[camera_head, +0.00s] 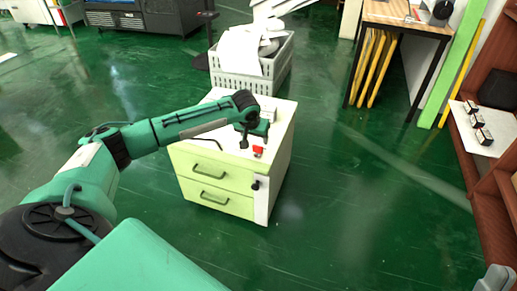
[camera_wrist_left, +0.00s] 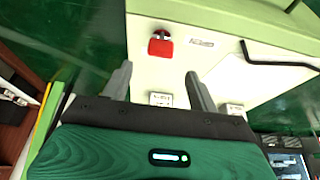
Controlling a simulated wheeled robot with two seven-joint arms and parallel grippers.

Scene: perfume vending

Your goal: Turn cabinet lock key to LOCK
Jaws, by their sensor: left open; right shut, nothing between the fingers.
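The cabinet (camera_head: 216,161) is white with two pale-green drawers. A small red key-like piece (camera_head: 258,150) sits at its front right top; it also shows in the left wrist view (camera_wrist_left: 160,46), upright in that picture, beside a small printed label (camera_wrist_left: 202,43). My left gripper (camera_head: 245,139) is over the cabinet top, close to the red piece. In the left wrist view its two fingers (camera_wrist_left: 157,80) are open and empty, with the red piece beyond their tips and apart from them. My right gripper (camera_head: 497,279) shows only as a grey part at the bottom right edge, empty.
A black lock-like fitting (camera_head: 257,184) is on the cabinet's white front strip. A grey crate (camera_head: 250,68) with white items stands behind. Two small white plates (camera_wrist_left: 160,99) lie near the fingers. Green floor to the right is clear; wooden shelving (camera_head: 497,165) stands far right.

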